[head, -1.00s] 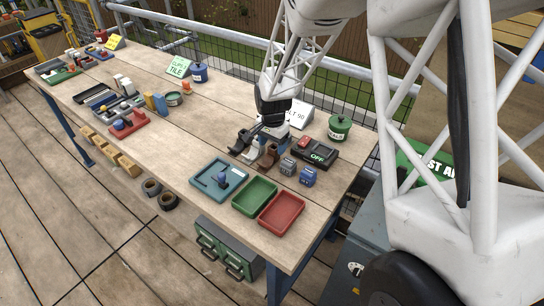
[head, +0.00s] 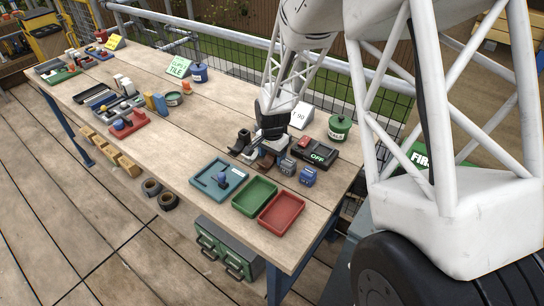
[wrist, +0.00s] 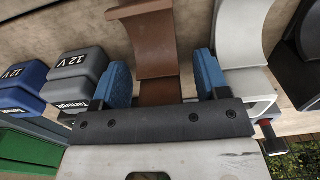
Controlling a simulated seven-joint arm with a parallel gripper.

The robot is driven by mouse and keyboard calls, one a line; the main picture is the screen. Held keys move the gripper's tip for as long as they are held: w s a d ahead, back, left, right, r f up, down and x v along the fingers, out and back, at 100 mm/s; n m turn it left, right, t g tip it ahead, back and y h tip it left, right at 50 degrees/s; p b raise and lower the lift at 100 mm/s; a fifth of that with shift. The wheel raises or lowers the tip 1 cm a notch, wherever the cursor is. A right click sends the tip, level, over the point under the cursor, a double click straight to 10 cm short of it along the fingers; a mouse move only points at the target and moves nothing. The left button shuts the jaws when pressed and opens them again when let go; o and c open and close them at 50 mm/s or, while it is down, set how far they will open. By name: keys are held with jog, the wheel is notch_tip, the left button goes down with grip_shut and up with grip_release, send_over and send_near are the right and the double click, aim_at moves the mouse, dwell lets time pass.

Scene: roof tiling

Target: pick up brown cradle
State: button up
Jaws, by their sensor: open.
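The brown cradle (wrist: 146,45) is a curved brown piece in the wrist view, standing on the wooden bench. My gripper (wrist: 164,82) is open, with one blue finger pad on each side of the cradle's lower part. Bench or cradle gaps show beside the pads, and I cannot tell whether either pad touches it. In the head view my gripper (head: 268,141) is low over the bench, and the brown cradle (head: 267,161) shows only partly beneath it.
A white cradle (wrist: 243,35) stands close on the right in the wrist view, with a dark cradle (wrist: 309,40) beyond. Grey (wrist: 78,75) and blue (wrist: 22,88) 12 V batteries stand on the left. Teal (head: 219,178), green (head: 254,194) and red (head: 282,211) trays lie at the bench front.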

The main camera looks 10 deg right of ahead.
jog(key=c, duration=1)
jog(key=shift+c, duration=0.2)
jog(key=shift+r, duration=5)
jog(key=shift+a, duration=0.1)
jog(key=s+a, duration=0.2)
jog(key=a, duration=1.7)
jog(key=shift+s+r, duration=0.35)
jog(key=shift+r, duration=0.05)
